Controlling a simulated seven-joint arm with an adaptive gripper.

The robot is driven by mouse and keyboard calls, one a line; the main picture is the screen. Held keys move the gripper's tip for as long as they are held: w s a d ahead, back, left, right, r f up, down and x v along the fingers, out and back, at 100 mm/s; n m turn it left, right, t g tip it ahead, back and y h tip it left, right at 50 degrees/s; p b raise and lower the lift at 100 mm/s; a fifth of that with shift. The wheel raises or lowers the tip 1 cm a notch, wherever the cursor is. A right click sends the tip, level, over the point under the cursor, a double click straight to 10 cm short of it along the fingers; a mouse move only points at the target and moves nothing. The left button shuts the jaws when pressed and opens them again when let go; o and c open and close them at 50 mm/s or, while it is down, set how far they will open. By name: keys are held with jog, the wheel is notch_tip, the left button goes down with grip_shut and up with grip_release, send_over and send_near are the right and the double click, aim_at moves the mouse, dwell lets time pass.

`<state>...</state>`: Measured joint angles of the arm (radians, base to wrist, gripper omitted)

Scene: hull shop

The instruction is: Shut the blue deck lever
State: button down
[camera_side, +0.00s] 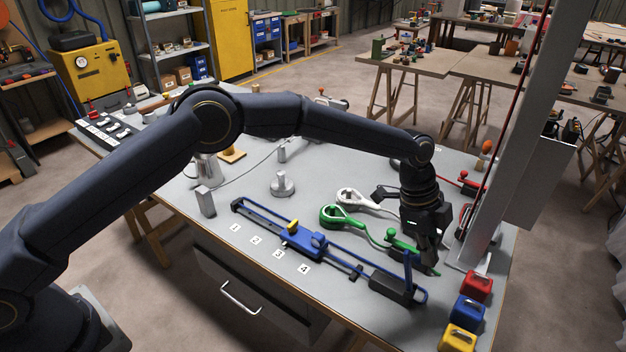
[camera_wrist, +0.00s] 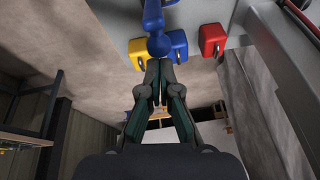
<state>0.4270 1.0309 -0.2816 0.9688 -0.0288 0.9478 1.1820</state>
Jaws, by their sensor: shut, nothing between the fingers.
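The blue deck lever (camera_side: 408,268) stands up steeply from a black block (camera_side: 390,288) at the right end of the blue rail assembly. In the wrist view, the blue lever (camera_wrist: 153,16) ends in a round blue knob just ahead of my fingertips. My gripper (camera_side: 432,268) points down just right of the lever, with its fingers shut and empty. In the wrist view, my gripper (camera_wrist: 160,66) shows its tips together close to the knob. I cannot tell whether they touch it.
Red (camera_side: 477,286), blue (camera_side: 468,311) and yellow (camera_side: 458,338) blocks line the right front edge. A grey post (camera_side: 510,150) rises at the right.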

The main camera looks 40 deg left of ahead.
aim_at(404, 253)
jog(key=shift+a+h, duration=1.1)
jog(key=shift+a, duration=0.4)
jog(key=a+h, duration=0.2)
jog(key=a, duration=0.1)
jog(key=shift+f+h, duration=0.3)
jog(key=shift+f, duration=0.1)
jog(key=shift+a+f, duration=0.1)
jog(key=shift+a, duration=0.2)
jog(key=shift+a+f, duration=3.7)
jog(key=shift+f, duration=0.45)
jog(key=shift+s+f, duration=0.1)
jog(key=shift+f, duration=0.05)
